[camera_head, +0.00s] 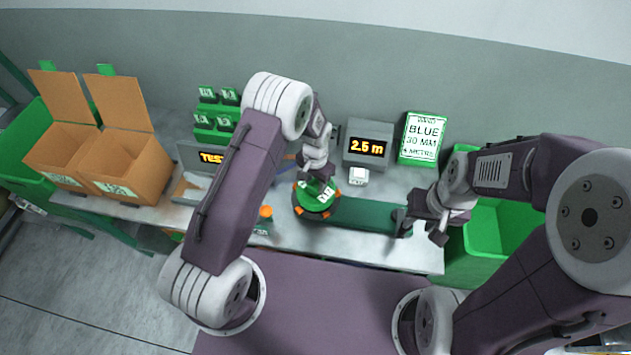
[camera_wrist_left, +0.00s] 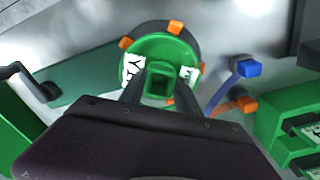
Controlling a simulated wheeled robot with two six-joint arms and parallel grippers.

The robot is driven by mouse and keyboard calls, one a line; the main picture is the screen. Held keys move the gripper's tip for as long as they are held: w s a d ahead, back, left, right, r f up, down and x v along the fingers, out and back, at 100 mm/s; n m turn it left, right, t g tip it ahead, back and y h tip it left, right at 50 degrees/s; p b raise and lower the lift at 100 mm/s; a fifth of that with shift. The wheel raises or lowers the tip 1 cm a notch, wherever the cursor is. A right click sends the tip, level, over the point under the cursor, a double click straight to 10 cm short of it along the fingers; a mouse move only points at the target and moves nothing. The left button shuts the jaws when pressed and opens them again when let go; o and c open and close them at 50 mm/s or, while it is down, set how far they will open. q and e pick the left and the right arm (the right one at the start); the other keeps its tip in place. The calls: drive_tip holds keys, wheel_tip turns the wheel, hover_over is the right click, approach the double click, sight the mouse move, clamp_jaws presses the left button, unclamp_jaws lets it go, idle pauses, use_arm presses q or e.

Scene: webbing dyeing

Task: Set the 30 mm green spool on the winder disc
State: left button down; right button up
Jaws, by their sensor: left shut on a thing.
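The green spool (camera_head: 316,193) with white labels is in my left gripper (camera_head: 318,178). In the left wrist view the spool (camera_wrist_left: 178,48) shows a square hub, with the two fingers (camera_wrist_left: 160,88) reaching down to it. The spool is over the round dark winder disc (camera_head: 311,213), which has orange tabs around its rim, and looks roughly centred within them. I cannot tell whether it rests fully on the disc. My right gripper (camera_head: 421,224) looks open and empty, beside the winder's dark crank at the right end of the green base.
A display (camera_head: 368,144) reads 2.5 m. A green sign (camera_head: 422,138) reads BLUE 30 MM. Green labelled blocks (camera_head: 214,123) stand at the back. Two cardboard boxes (camera_head: 128,165) stand left; a green bin (camera_head: 487,240) stands right. Blue and orange-tipped levers (camera_wrist_left: 240,75) are close to the disc.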

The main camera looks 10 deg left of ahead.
use_arm(q)
drive_tip(key=shift+w+f+b, duration=0.2)
drive_tip(key=shift+f+b, duration=0.2)
drive_tip(key=shift+f, duration=0.55)
drive_tip(key=shift+s, duration=0.1)
drive_tip(key=c, duration=0.8)
unclamp_jaws()
drive_tip(key=shift+r, duration=0.1)
wheel_tip(320, 180, up, 9)
drive_tip(key=b, duration=0.1)
drive_tip(key=shift+b, duration=0.4)
